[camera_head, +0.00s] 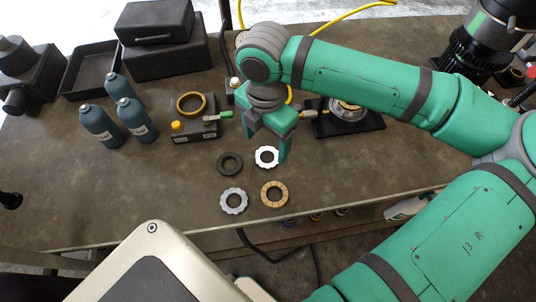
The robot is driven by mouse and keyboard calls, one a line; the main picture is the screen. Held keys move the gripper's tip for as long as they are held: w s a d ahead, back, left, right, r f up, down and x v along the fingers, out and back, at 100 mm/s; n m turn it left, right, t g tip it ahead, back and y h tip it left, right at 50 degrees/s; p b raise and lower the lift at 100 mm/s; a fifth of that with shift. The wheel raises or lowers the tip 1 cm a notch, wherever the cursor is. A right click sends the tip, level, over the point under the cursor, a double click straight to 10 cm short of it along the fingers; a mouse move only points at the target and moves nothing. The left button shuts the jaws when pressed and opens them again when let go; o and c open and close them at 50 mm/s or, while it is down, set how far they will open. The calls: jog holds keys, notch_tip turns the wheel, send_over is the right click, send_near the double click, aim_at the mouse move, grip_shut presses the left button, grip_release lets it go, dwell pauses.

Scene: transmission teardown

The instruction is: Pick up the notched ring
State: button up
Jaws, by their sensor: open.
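Several flat rings lie on the brown workbench (150,190). A bright, silvery-white notched ring (258,156) lies flat with teeth around its edge. A grey ring (224,204), also toothed around its edge, lies nearer the front edge. I cannot tell from the picture alone which of the two the task names. My gripper (268,143) points down, open and empty, just above and behind the bright ring. One finger shows at that ring's right side. Its exact height above the ring is hard to judge.
A dark plain ring (221,163) and a tan segmented ring (274,204) lie close by. A dark block with a brass ring (191,103) stands behind. Blue bottles (102,128) stand left. A metal part on a black plate (347,126) is at right.

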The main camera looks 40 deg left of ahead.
aim_at(268, 159)
jog(key=shift+w+d+f, duration=0.15)
jog(key=shift+f, duration=2.6)
jog(key=c, duration=1.3)
jog(key=shift+r, duration=0.1)
jog(key=shift+c, duration=0.2)
